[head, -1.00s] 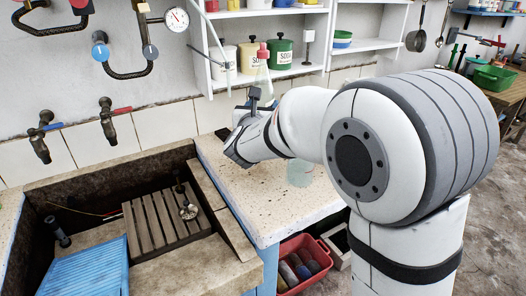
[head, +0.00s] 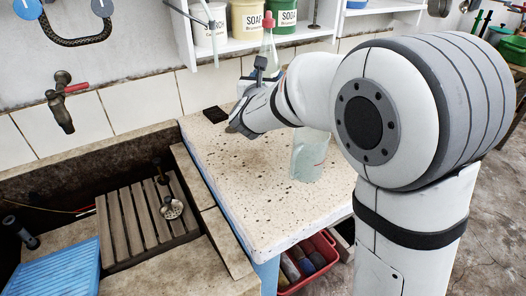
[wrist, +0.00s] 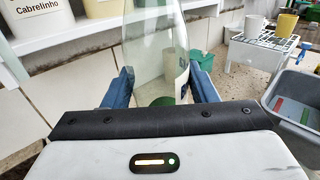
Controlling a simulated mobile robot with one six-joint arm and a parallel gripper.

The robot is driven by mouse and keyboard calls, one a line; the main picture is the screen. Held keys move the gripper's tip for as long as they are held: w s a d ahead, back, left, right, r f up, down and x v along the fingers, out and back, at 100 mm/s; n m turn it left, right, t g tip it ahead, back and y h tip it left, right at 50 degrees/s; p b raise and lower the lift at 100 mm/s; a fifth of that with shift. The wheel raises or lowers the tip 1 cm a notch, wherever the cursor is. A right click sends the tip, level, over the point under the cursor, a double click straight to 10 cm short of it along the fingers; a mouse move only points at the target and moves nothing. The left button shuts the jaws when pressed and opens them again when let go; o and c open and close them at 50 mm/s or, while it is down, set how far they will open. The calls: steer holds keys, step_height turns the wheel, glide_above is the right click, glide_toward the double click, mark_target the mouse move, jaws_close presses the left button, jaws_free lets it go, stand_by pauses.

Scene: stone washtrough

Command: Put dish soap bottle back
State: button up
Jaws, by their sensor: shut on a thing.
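The dish soap bottle appears as a clear bottle with a red top (head: 267,47), behind my gripper (head: 252,110). In the wrist view the clear bottle (wrist: 153,45) stands between the two blue fingers of my gripper (wrist: 160,88), with green at its base and a pale label at its right side. My gripper is shut on it. In the head view my wrist hides the bottle's lower part, so I cannot tell whether it touches the speckled counter (head: 230,165).
A translucent container (head: 308,157) stands on the counter near my arm. A dark block (head: 214,114) lies at the counter's back left. The wall shelf (head: 230,46) holds labelled tins. The stone trough with a wooden rack (head: 130,220) is at left. The counter's front left is clear.

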steer(key=f+b, duration=0.2)
steer(key=f, duration=0.1)
steer(key=shift+a, duration=0.2)
step_height(320, 180, down, 10)
steer(key=b, duration=0.2)
steer(key=shift+r, duration=0.15)
steer(key=shift+s+a, duration=0.1)
steer(key=shift+f+b, duration=0.25)
steer(key=shift+b, duration=0.1)
steer(key=o, duration=1.2)
steer(key=shift+c, duration=0.2)
steer(key=shift+r, duration=0.1)
